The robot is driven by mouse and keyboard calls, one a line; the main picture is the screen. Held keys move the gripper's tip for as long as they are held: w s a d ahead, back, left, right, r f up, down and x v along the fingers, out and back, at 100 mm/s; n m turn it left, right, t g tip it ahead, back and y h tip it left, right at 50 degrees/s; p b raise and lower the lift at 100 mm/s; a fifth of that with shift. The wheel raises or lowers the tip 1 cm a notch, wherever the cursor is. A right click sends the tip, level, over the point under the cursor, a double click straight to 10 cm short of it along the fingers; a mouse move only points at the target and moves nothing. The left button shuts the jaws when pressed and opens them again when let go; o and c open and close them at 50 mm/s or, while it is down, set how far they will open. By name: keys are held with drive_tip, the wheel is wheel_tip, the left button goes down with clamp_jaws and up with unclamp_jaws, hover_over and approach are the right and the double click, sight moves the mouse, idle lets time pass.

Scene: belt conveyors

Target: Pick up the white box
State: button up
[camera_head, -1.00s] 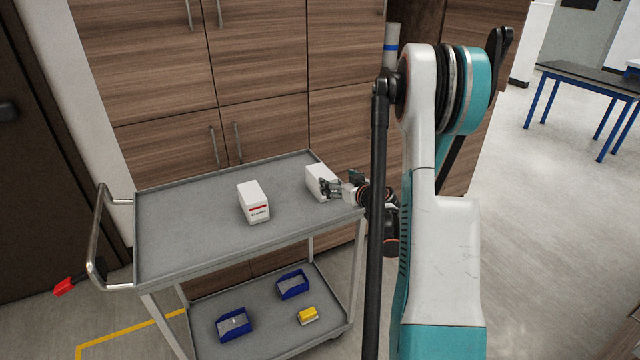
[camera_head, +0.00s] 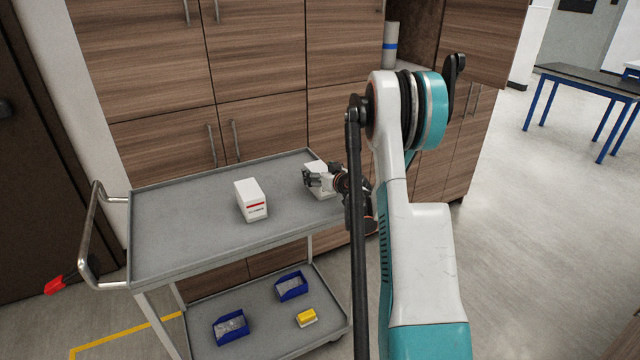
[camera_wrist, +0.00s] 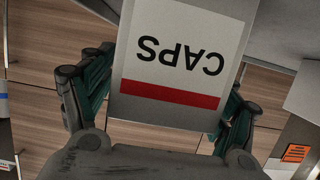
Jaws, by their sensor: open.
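Two white boxes stand on the grey cart's top shelf. One white box (camera_head: 250,201), with a red stripe and dark print on its front, stands upright near the middle, apart from my gripper. The other white box (camera_head: 318,167) stands near the right end and is partly hidden behind my gripper (camera_head: 313,179). In the wrist view, a white box face (camera_wrist: 185,60) reads "CAPS" upside down above a red stripe. My open gripper (camera_wrist: 165,85) has one finger on either side of that face; I cannot tell whether they touch it.
The cart's top (camera_head: 180,225) is clear on the left. Its lower shelf holds two blue bins (camera_head: 231,328) (camera_head: 291,286) and a yellow item (camera_head: 306,318). Wooden cabinets (camera_head: 265,130) stand close behind the cart. Open floor (camera_head: 520,230) lies to the right.

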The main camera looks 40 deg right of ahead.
drive_tip(key=shift+r, duration=0.1)
drive_tip(key=c, duration=1.4)
